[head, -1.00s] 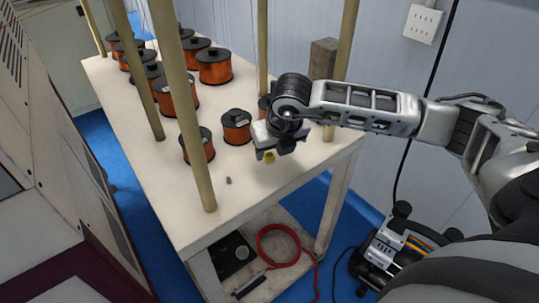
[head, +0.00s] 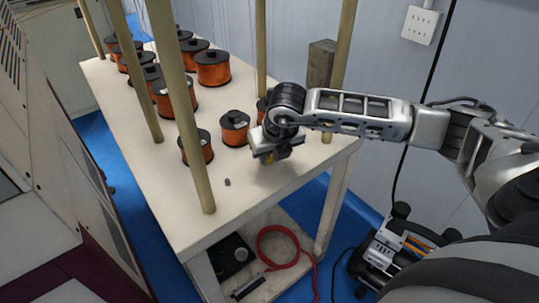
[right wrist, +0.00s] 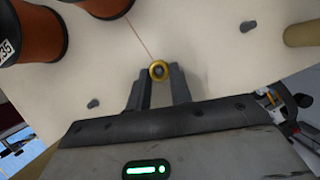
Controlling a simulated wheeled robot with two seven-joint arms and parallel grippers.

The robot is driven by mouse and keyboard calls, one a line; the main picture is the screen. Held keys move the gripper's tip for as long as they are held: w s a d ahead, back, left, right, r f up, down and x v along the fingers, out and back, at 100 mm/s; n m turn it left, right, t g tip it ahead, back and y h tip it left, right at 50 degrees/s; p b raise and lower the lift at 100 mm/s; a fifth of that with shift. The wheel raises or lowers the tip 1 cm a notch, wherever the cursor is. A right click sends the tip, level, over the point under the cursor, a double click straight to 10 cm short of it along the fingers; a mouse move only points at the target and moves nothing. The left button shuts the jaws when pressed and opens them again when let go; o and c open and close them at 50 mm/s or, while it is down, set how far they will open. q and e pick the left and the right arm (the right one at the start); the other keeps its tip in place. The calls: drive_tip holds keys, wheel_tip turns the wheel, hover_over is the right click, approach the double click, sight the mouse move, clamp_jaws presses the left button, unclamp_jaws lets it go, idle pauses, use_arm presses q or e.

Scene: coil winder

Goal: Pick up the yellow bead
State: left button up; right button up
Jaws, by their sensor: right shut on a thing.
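The yellow bead (right wrist: 159,70), a small ring with a dark centre, sits at the tips of my right gripper (right wrist: 158,78) in the right wrist view. The two dark fingers are closed on it from both sides. In the head view my right gripper (head: 273,155) is low over the front right part of the white table, and the bead (head: 268,158) shows only as a small yellow patch, mostly hidden by the fingers. I cannot tell whether the bead touches the table. My left gripper is out of view.
Several copper coils with black ends stand on the white table (head: 245,185), one (head: 235,128) just left of my gripper. Tan posts (head: 188,115) rise from the table. A small grey piece (head: 227,182) lies near the front. A grey block (head: 320,64) stands at the back right.

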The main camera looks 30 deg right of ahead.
sight(270, 159)
wheel_tip(270, 159, up, 3)
drive_tip(key=shift+r+b, duration=0.1)
drive_tip(key=shift+b, duration=0.2)
drive_tip(key=s+a+r+b, duration=0.1)
drive_tip(key=s+a+r, duration=0.4)
drive_tip(key=s+r, duration=0.4)
drive_tip(key=s, duration=0.4)
drive_tip(key=shift+r, duration=0.3)
